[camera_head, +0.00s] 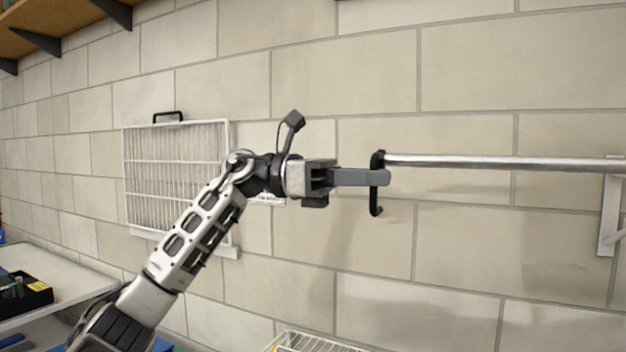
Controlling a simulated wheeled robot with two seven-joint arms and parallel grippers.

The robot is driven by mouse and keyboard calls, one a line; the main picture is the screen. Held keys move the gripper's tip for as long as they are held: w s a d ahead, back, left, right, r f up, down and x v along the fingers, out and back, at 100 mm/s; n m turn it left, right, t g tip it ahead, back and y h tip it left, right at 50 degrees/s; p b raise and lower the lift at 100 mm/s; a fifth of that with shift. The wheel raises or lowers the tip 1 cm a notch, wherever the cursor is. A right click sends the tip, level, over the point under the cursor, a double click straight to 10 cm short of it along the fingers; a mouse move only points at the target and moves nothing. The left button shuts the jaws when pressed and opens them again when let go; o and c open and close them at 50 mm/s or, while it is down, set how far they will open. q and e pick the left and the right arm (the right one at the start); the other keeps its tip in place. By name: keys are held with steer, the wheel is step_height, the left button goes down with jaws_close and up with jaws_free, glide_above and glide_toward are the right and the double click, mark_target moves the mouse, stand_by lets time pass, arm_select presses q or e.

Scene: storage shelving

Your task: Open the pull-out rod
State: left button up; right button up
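The pull-out rod (480,161) is a straight silver bar running level in front of the wall, from a white bracket (608,205) at the right. A black hook-shaped end piece (376,208) sits at its left end and hangs below it. My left gripper (386,177) reaches in from the left, with its grey fingers at the hook, just below the rod. I see the fingers edge-on as one bar, overlapping the hook's middle. This hides whether they are closed on it. My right gripper is out of view.
A white wire rack (170,170) with a black handle is on the wall behind my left arm. A wooden shelf (50,22) is at the top left. A counter with a black tray (25,296) is at the lower left. A wire basket (305,342) shows at the bottom.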

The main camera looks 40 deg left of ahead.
arm_select(q)
steer(key=b+v, duration=0.2)
steer(key=v, duration=1.1)
steer(key=shift+a, duration=0.25)
steer(key=shift+s, duration=0.1)
